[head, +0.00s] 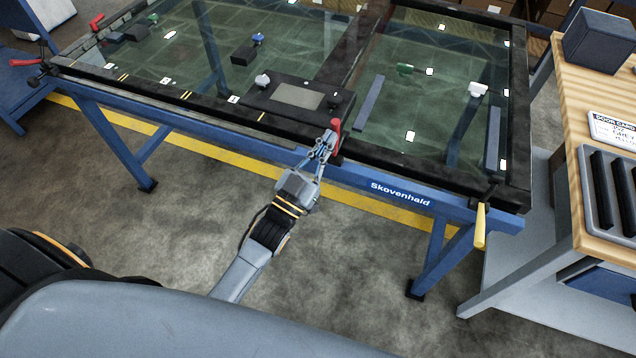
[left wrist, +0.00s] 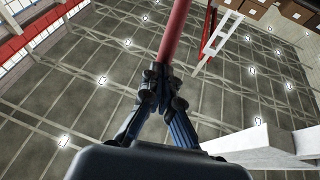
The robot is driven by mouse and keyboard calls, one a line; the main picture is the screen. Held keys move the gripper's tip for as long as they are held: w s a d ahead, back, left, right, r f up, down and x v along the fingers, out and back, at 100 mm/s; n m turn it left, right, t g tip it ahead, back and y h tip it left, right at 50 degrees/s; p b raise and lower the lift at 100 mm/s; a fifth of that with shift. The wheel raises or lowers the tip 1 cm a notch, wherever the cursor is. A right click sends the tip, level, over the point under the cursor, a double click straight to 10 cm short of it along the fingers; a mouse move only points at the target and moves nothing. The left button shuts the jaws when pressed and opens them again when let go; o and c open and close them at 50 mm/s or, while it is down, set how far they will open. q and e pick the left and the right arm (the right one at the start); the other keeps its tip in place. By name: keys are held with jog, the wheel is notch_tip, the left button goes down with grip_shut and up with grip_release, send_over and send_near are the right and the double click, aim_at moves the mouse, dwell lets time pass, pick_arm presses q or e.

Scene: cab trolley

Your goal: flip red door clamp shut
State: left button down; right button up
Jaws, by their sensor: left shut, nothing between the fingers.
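A red clamp handle (head: 335,125) stands up at the front edge of the blue-framed door table (head: 345,172), near its middle. My left gripper (head: 325,147) is right at this handle, on its near side, with its fingers together. In the left wrist view a long red bar (left wrist: 175,32), apparently the handle, extends upward from just beyond the closed fingertips (left wrist: 158,76). I cannot tell whether they touch it. The base of the clamp is largely hidden behind the gripper. My right gripper is not in view.
Another red handle (head: 26,62) sits at the table's left corner, and a yellow handle (head: 480,226) at the front right. A dark plate (head: 298,96) lies on the glass behind the clamp. A wooden bench (head: 572,100) with a grey tray (head: 610,190) stands at right. Open floor lies in front.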

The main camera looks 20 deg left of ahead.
pick_arm(q)
jog(key=shift+w+r, duration=0.2)
jog(key=shift+r, duration=0.25)
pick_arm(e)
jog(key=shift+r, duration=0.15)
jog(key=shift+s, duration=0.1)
